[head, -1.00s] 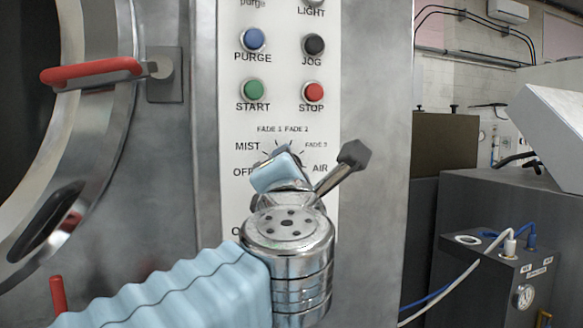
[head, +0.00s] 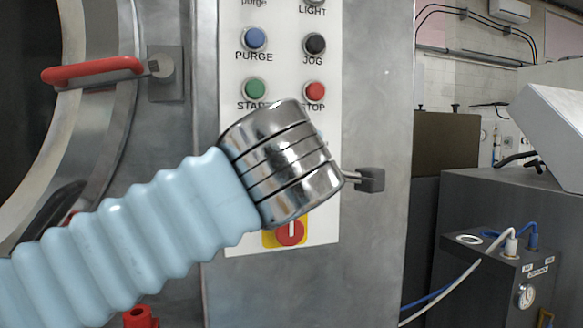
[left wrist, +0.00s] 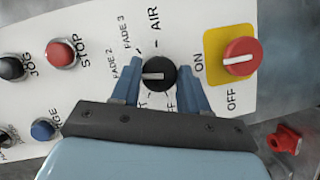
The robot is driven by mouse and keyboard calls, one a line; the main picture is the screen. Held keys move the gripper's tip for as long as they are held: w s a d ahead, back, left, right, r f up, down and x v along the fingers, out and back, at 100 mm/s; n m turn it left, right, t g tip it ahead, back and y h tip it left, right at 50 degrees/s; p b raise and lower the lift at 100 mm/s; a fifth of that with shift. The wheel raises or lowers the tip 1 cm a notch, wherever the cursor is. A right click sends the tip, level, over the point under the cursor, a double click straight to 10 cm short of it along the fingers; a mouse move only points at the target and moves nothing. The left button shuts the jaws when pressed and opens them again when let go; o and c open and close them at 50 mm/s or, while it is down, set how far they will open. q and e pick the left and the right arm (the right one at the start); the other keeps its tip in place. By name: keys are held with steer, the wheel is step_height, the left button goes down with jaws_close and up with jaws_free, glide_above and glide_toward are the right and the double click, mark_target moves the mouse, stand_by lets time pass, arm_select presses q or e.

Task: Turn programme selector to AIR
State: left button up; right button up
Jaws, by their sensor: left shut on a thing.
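The programme selector (left wrist: 158,74) is a round black knob with a white pointer line, on the white panel in the left wrist view. My left gripper (left wrist: 158,80) has one blue finger on each side of the knob and is shut on it. The pointer line faces the picture's left, towards the FADE 2 side and away from the AIR label (left wrist: 154,20). The left finger covers part of the nearby lettering. In the head view my metal wrist and pale blue sleeve hide the selector and the gripper fingers. My right gripper is not in view.
The red rotary switch on a yellow plate (left wrist: 238,57) is close to the selector. STOP (head: 314,91), START (head: 254,89), JOG (head: 314,44) and PURGE (head: 254,38) buttons sit above my wrist. A red door handle (head: 92,70) projects at the left.

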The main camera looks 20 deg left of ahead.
arm_select(q)
steer(key=shift+w+d+r+m+g+y, duration=0.1)
steer(key=shift+m+g+y, duration=0.85)
steer(key=shift+m, duration=1.1)
steer(key=shift+w+d+f+m+g+y, duration=0.1)
steer(key=shift+m+g+y, duration=0.85)
steer(key=shift+m, duration=1.15)
steer(key=shift+d+r+m+g+y, duration=0.1)
steer(key=shift+m+g+y, duration=0.85)
steer(key=shift+m, duration=1.1)
steer(key=o, duration=1)
